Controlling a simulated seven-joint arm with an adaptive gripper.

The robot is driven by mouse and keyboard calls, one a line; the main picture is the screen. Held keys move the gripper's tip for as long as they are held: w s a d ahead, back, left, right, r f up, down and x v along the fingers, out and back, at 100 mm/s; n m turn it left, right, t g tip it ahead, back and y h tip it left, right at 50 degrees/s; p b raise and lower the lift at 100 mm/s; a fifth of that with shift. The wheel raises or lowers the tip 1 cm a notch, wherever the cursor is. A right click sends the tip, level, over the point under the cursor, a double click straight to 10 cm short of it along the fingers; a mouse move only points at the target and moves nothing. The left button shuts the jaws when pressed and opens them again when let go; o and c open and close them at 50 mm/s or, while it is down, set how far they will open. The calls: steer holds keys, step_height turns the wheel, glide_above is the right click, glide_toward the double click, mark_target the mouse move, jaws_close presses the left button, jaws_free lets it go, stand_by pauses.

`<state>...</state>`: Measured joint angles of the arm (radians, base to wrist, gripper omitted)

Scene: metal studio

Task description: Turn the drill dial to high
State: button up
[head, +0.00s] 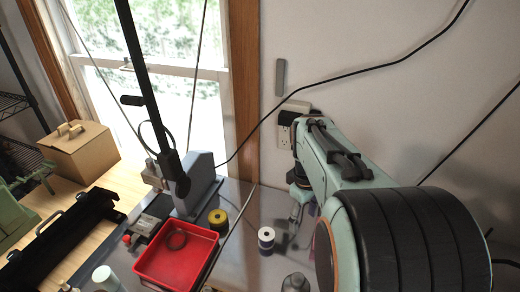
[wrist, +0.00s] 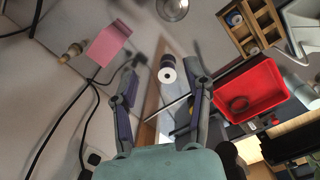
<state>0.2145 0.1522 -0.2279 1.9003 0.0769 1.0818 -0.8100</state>
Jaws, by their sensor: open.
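I cannot make out a drill dial or its setting in either view. A grey machine body (head: 202,182) with a tall black post stands on the metal table by the window; I cannot tell whether it is the drill. My gripper (head: 301,208) is at the end of my arm, above the table, right of this machine and partly hidden by the arm. In the wrist view my gripper (wrist: 163,88) has its two fingers wide apart with nothing held. A dark and white spool (wrist: 167,74) shows between them, beyond the fingertips.
A red tray (head: 157,270) holding a dark ring is left of the spool. A yellow spool (head: 218,218) stands behind it. A pink block (wrist: 108,43) and a wooden compartment box (wrist: 253,22) show in the wrist view. Black cables run along the wall by the outlet (head: 284,136).

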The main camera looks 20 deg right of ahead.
steer(key=s+d+f+m+g, duration=0.1)
steer(key=s+d+f, duration=0.1)
steer(key=d+f, duration=0.2)
steer(key=s+d+f+m+g, duration=0.1)
steer(key=d+f+g, duration=0.1)
steer(key=d+f, duration=0.2)
steer(key=s+d+f+m+g, duration=0.1)
steer(key=s+d+f, duration=0.1)
steer(key=d+f, duration=0.2)
steer(key=shift+s+f+y, duration=0.2)
steer(key=shift+f, duration=0.25)
steer(key=shift+s+f+y, duration=0.15)
steer(key=shift+f+y, duration=0.05)
steer(key=shift+f, duration=0.25)
steer(key=x, duration=0.6)
steer(key=shift+r, duration=0.1)
jaws_close()
